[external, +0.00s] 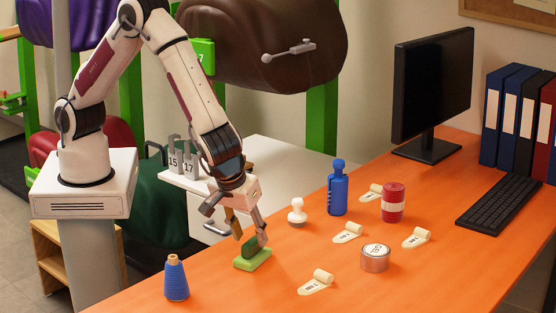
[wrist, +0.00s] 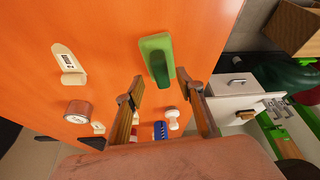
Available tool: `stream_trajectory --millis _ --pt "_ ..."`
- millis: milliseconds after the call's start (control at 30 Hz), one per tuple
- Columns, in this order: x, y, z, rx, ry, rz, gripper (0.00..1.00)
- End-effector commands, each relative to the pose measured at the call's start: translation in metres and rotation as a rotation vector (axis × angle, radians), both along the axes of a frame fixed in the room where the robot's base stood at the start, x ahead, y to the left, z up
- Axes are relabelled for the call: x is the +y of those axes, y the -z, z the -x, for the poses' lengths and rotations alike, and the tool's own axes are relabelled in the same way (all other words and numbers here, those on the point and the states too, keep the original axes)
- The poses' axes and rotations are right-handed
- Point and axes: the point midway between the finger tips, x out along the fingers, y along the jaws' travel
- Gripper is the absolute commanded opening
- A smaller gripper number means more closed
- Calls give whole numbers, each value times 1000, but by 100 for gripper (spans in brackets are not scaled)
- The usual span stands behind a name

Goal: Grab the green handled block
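The green handled block (external: 252,261) lies on the orange table near its left edge, with a light green base and a darker green raised handle on top. It also shows in the wrist view (wrist: 158,60), upper middle, ahead of the fingertips. My gripper (external: 250,238) is open and points down just over the block, its fingers to either side of the handle in the external view. In the wrist view my gripper (wrist: 166,88) has its two fingers wide apart with nothing between them. I cannot tell whether a finger touches the handle.
A blue thread cone (external: 176,279) stands left of the block. A white stamp-like piece (external: 297,211), a blue bottle (external: 338,192), a red can (external: 393,202), a tape roll (external: 375,258) and several cream labelled rolls (external: 317,283) stand to the right. The table around the block is clear.

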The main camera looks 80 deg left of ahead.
Motion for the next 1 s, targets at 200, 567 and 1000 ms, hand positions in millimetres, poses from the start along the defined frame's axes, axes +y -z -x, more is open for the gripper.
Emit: stream_trajectory --millis 200,567,1000 --pt "12 22 -5 2 -1 -2 38" --pt "16 34 -8 0 0 0 38" --pt "16 33 -8 0 0 0 14"
